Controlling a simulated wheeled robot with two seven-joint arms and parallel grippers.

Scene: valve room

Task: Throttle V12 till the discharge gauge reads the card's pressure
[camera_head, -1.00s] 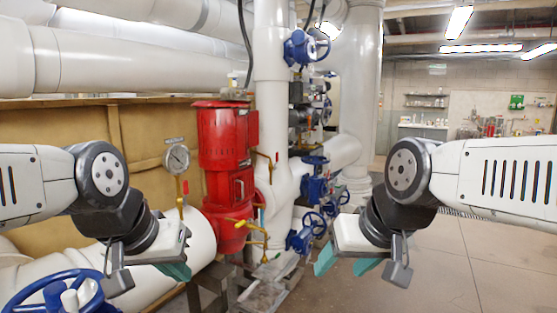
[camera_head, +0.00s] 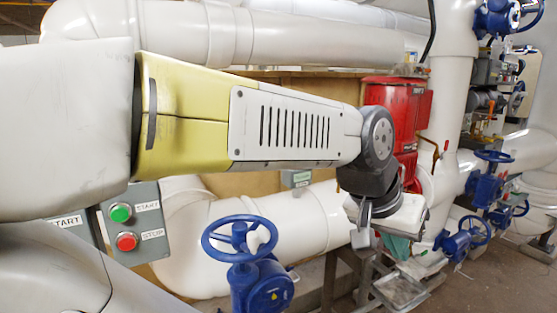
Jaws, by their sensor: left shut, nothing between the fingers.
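A blue handwheel valve (camera_head: 262,285) stands in front of the large white pipe at the lower middle; no tag on it is readable, so I cannot tell whether it is V12. My left arm reaches across the view from the left. My left gripper (camera_head: 396,246) is at its end, its teal fingers shut and empty, pointing down, to the right of the handwheel and apart from it. The discharge gauge does not show; my arm covers part of the space left of the red machine (camera_head: 412,97). No card is readable. My right gripper is out of view.
A grey box (camera_head: 137,222) with a green START and a red STOP button is at the left, and part of another START/STOP box is beside it. More blue valves (camera_head: 487,180) line the pipes at the right. A metal tray (camera_head: 401,291) sits low below my gripper.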

